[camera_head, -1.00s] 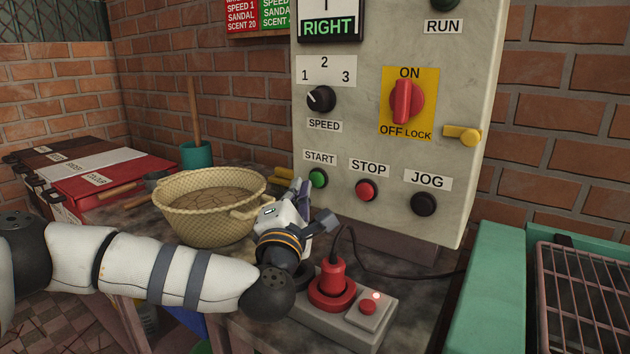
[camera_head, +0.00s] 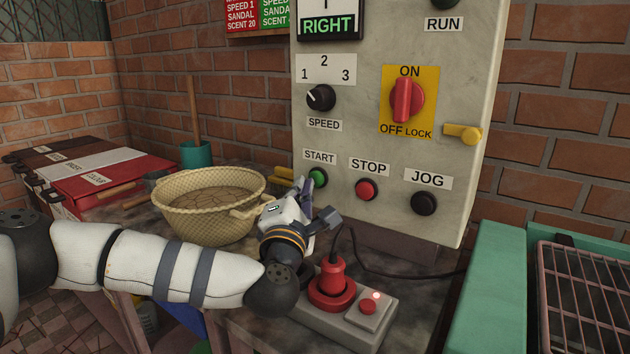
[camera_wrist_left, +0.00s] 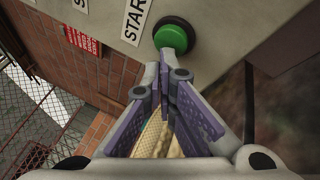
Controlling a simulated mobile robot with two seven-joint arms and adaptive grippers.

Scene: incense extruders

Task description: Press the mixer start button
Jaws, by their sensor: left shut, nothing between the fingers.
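The green start button (camera_head: 318,177) sits under the START label on the grey control panel (camera_head: 385,215). In the left wrist view the start button (camera_wrist_left: 171,38) has a dark collar and lies just beyond the fingertips. My left gripper (camera_head: 304,189) is just below and left of the button, pointing up toward the panel. In the left wrist view its purple-padded fingers (camera_wrist_left: 168,72) are shut with nothing between them. Whether the tips touch the button I cannot tell. My right gripper is not in view.
The red stop button (camera_head: 366,189) and black jog button (camera_head: 424,203) are to the right. A woven basket (camera_head: 190,218) stands left of my gripper. A red plug and a grey box with a lit red button (camera_head: 368,306) lie below, with a dark cable.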

